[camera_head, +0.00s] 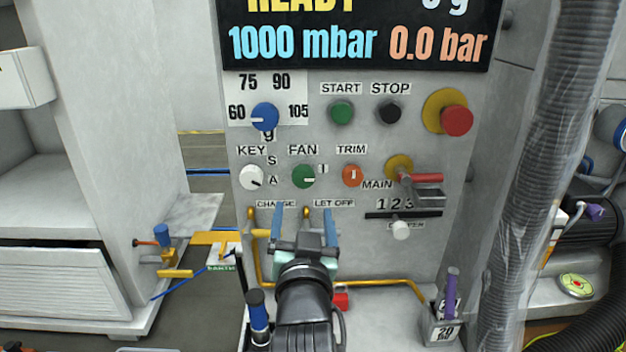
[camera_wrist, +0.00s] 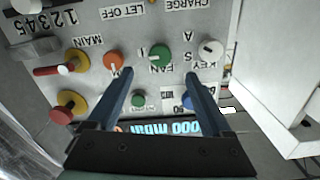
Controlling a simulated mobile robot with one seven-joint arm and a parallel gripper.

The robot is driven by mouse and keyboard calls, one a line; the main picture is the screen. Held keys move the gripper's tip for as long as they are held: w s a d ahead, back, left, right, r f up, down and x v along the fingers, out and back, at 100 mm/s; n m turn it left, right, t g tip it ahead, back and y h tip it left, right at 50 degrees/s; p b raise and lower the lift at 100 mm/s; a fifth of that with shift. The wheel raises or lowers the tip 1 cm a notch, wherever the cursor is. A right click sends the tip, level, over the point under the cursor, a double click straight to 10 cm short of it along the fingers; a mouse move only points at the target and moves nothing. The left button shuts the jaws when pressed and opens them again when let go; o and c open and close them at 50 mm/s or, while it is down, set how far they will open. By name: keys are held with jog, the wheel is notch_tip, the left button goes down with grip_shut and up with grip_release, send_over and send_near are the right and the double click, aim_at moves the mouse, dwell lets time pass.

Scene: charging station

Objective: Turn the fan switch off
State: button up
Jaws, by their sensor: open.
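The green fan switch (camera_head: 304,176) is a round knob on the grey control panel, under the FAN label. Its pale mark points right, roughly toward the "I" label (camera_head: 322,169). My gripper (camera_head: 304,228) is open and empty, below the fan switch in the head view, with its blue fingers pointing toward the panel. In the wrist view, which shows the panel upside down, the fan switch (camera_wrist: 158,57) lies between and just beyond the fingertips of my gripper (camera_wrist: 158,76). I see no contact between the fingers and the knob.
The white key switch (camera_head: 251,177) and orange trim knob (camera_head: 352,175) flank the fan switch closely. A red-handled main valve (camera_head: 420,179) is farther right. Green start (camera_head: 341,112) and black stop (camera_head: 389,111) buttons sit above. A yellow pipe (camera_head: 380,283) runs below.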

aim_at(303, 182)
jog(key=w, duration=1.1)
jog(key=shift+w, duration=0.4)
jog(key=shift+r, duration=0.1)
grip_shut()
